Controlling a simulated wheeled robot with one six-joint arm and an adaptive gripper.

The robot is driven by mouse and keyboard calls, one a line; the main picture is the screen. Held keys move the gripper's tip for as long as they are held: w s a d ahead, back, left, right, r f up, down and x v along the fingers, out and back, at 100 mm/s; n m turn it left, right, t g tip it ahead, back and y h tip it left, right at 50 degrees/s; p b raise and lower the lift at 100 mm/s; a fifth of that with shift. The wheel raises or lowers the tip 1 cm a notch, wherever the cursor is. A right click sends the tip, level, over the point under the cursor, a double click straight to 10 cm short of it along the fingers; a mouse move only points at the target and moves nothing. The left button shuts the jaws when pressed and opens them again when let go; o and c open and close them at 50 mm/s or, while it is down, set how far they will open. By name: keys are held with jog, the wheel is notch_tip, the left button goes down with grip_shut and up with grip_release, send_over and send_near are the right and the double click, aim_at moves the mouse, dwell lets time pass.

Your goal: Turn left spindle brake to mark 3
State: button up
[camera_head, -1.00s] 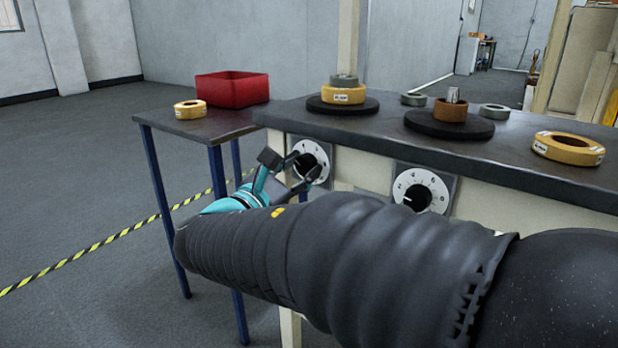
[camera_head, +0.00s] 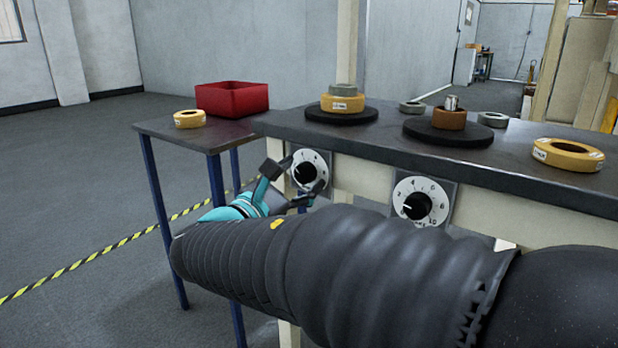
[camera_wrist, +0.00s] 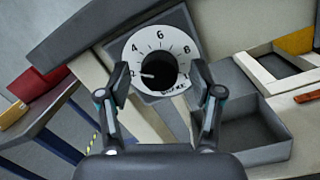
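The left spindle brake is a white numbered dial (camera_head: 314,160) with a black knob (camera_head: 304,173) on the bench front. In the wrist view the dial (camera_wrist: 160,36) faces me, and the white pointer of its knob (camera_wrist: 160,70) points left, near the 2 mark. My gripper (camera_wrist: 160,78) is open, with one finger on each side of the knob. The fingers look apart from it, though depth is hard to judge. In the head view my gripper (camera_head: 296,180) is in front of the left dial and partly covers it.
A second dial (camera_head: 437,208) is to the right on the same bench front. The dark benchtop (camera_head: 392,150) carries two round black platters and several rings. A side table (camera_head: 165,128) with a red bin (camera_head: 232,98) stands left. An open grey drawer (camera_wrist: 240,135) shows lower right.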

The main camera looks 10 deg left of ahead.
jog(key=v, duration=1.2)
notch_tip(320, 180, down, 11)
jog(key=d+m+g+y, duration=0.1)
jog(key=m+g+y, duration=0.1)
jog(key=g, duration=0.2)
jog(key=s+d+f+m+g+p, duration=0.1)
jog(key=s+d+f+m+g, duration=0.1)
jog(key=d+f+m+g, duration=0.3)
jog(key=s+d+f+m+g+p, duration=0.1)
jog(key=s+d+m+g, duration=0.15)
jog(key=d, duration=0.35)
jog(key=s+d+r+m+y+p, duration=0.1)
jog(key=s+d+r+m+p, duration=0.1)
jog(key=d+m, duration=0.3)
jog(key=s+d+r+m+y+p, duration=0.2)
jog(key=d+r+m, duration=0.2)
jog(key=d, duration=0.6)
jog(key=s+d+r+m+g+y+p, duration=0.1)
jog(key=s+d+r+m+y+p, duration=0.1)
jog(key=d+m, duration=0.6)
jog(key=shift+d+r+p, duration=0.35)
jog(key=shift+r+p, duration=0.15)
jog(key=shift+r, duration=0.05)
